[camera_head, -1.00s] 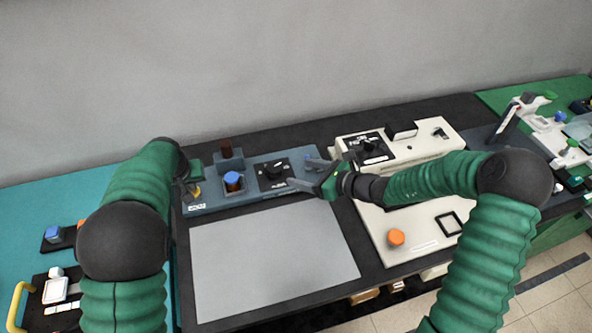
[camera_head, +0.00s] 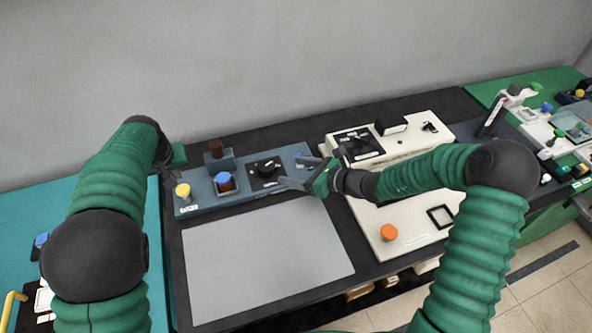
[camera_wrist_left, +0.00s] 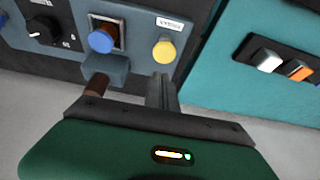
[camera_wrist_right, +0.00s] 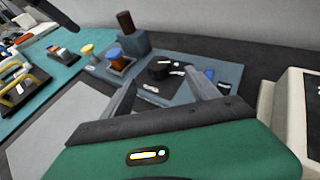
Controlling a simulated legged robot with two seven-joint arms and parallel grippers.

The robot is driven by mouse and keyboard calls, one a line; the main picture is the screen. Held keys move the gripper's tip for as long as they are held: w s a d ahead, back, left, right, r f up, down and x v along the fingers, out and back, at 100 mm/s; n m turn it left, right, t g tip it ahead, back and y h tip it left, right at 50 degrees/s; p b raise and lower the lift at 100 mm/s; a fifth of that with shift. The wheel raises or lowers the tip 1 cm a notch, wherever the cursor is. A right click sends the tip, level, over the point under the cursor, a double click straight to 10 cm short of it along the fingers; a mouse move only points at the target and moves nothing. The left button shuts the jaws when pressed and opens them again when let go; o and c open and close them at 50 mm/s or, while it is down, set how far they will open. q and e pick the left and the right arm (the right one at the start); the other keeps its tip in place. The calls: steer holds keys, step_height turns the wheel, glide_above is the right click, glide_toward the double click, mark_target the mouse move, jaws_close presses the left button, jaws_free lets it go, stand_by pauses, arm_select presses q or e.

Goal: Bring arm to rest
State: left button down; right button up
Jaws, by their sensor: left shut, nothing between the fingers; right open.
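My left gripper (camera_wrist_left: 162,92) is shut and empty in the left wrist view, its fingers close to the yellow button on the blue-grey control panel. My right gripper (camera_head: 297,172) is open and empty in the head view, over the panel's right part beside the black dial (camera_head: 267,169). The right wrist view shows its spread fingers (camera_wrist_right: 160,85) with the dial between them. The yellow button (camera_head: 183,191) and blue knob (camera_head: 224,180) stand on the panel (camera_head: 205,203).
A grey flat plate (camera_head: 265,258) lies in front of the panel. A cream machine (camera_head: 405,230) with an orange button (camera_head: 388,232) stands to its right, under my right arm. A teal table (camera_head: 60,195) is at left. A dark red-brown cylinder (camera_head: 216,148) rises behind the blue knob.

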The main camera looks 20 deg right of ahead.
arm_select(q)
steer(key=shift+r, duration=0.95)
